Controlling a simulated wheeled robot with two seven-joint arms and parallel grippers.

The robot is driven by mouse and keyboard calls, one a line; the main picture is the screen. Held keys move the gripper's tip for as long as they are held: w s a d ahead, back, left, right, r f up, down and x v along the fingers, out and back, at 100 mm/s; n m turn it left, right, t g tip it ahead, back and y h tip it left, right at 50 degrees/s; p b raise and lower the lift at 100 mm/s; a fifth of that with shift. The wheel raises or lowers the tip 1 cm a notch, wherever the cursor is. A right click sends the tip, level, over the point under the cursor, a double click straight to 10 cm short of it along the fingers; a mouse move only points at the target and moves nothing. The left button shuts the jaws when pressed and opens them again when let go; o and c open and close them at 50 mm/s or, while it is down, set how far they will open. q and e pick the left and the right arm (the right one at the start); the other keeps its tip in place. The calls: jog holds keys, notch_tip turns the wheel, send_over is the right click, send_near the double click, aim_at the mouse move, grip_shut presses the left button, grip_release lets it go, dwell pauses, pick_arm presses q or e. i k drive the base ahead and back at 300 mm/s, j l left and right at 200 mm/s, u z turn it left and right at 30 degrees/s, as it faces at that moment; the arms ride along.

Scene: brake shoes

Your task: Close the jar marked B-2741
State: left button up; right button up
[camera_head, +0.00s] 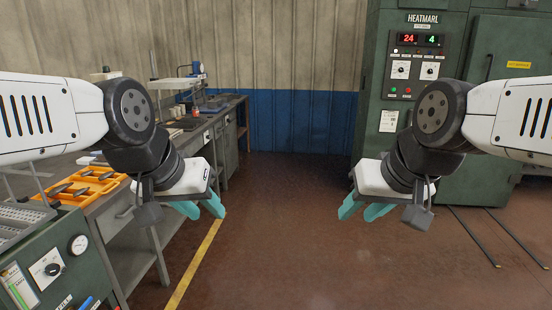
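I cannot make out a jar marked B-2741 or its lid in the head view. My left gripper (199,208) hangs over the floor beside the workbench at the left. Its two teal fingers are apart with nothing between them. My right gripper (363,210) hangs over the floor in front of the green cabinet. Its teal fingers are also apart and empty.
A long grey workbench (125,205) runs along the left, with an orange tray (92,180) of dark parts and small items further back. A green gauge panel (45,275) stands near left. A green HEATMARL cabinet (395,115) stands right. The middle floor (285,235) is clear.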

aim_at(196, 113)
jog(key=i+l, duration=0.1)
jog(key=i, duration=0.95)
jog(key=i+l+z, duration=0.1)
jog(key=i, duration=0.95)
jog(key=i+u, duration=0.15)
jog(key=i, duration=0.4)
jog(key=i+u, duration=0.1)
jog(key=i, duration=0.4)
jog(key=i+l+u, duration=0.15)
jog(key=i, duration=0.4)
jog(key=i+l+u, duration=0.1)
jog(key=i, duration=0.4)
jog(key=i+j+u, duration=0.1)
jog(key=i+u, duration=0.35)
jog(key=i+l+u, duration=0.15)
jog(key=i+u, duration=0.25)
jog(key=i, duration=0.2)
jog(key=i+l+u, duration=0.25)
jog(key=i+u, duration=0.2)
jog(key=i+l+u, duration=0.4)
jog(key=i+l, duration=0.05)
jog(key=i, duration=0.05)
